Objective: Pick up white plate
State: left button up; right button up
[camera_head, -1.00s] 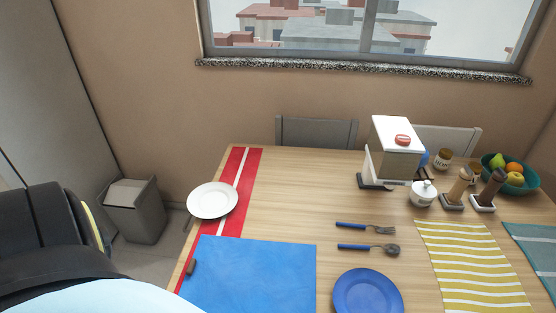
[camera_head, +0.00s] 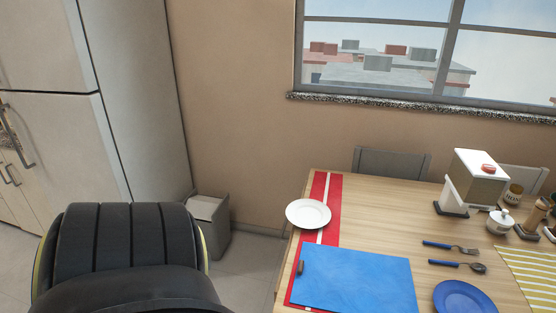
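A white plate (camera_head: 308,213) lies at the left edge of the wooden table, partly on a red cloth strip (camera_head: 333,190) with a white stripe. Its left rim reaches the table's edge or slightly past it. Neither of my grippers shows in the head view. A large black, ribbed part that looks like my own body fills the lower left.
The wooden table (camera_head: 390,215) carries a blue mat (camera_head: 358,279), blue plate (camera_head: 463,298), fork (camera_head: 450,246), spoon (camera_head: 458,265) and white dispenser (camera_head: 474,180). A chair (camera_head: 392,162) stands behind it. A bin (camera_head: 208,224) stands left of the table, near a fridge (camera_head: 60,80).

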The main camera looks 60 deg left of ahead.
aim_at(310, 214)
jog(key=z, duration=0.15)
jog(key=k, duration=0.1)
jog(key=u, duration=1.3)
